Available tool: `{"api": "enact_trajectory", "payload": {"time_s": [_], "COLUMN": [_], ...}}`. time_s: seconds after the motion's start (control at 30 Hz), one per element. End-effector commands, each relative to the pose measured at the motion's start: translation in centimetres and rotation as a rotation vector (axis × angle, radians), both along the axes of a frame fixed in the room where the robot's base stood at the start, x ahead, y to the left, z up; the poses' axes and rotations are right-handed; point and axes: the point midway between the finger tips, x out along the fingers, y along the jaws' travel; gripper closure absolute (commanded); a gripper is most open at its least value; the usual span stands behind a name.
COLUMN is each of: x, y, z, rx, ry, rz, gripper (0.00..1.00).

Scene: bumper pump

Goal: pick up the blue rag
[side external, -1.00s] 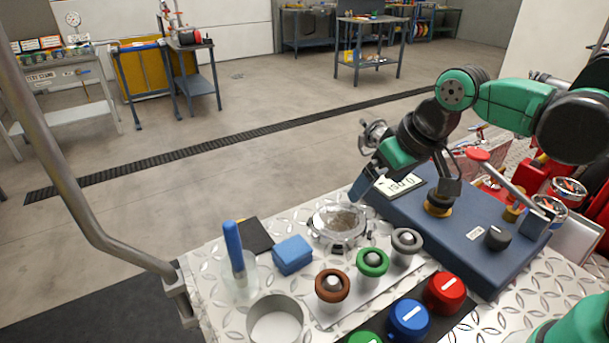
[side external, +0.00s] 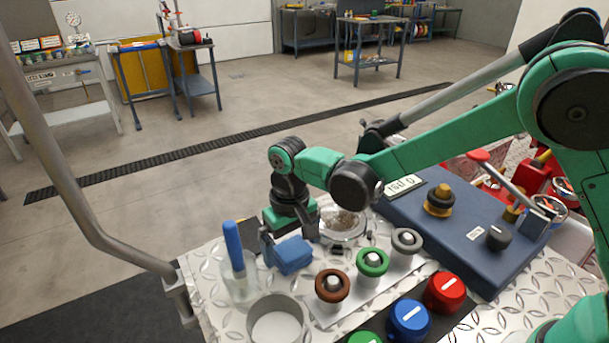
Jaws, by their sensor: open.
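The blue rag (side external: 292,256) is a small folded block on the diamond-plate bench top, between a clear jar and a round glass-lidded dish. My gripper (side external: 287,243) points down right at the rag, with one finger visible at its left side and the other near its right side. The jaws are open. The gripper's body covers the rag's back part, and I cannot tell whether the fingers touch it.
A jar with a blue-handled tool (side external: 236,258) stands close left. The glass-lidded dish (side external: 343,226) is close right. An empty metal ring cup (side external: 276,322) is nearer the front.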

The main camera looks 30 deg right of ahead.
Motion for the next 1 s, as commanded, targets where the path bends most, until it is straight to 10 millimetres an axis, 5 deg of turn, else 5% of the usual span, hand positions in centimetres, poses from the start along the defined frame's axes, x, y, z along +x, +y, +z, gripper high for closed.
{"api": "enact_trajectory", "payload": {"time_s": [0.43,0.7,1.0], "x": [0.0,0.0,0.0], "y": [0.0,0.0,0.0], "z": [-1.8,-1.8,-1.6], "rx": [0.0,0.0,0.0], "ry": [-0.001,-0.001,-0.001], "rz": [0.0,0.0,0.0], "gripper": [0.0,0.74,0.75]}}
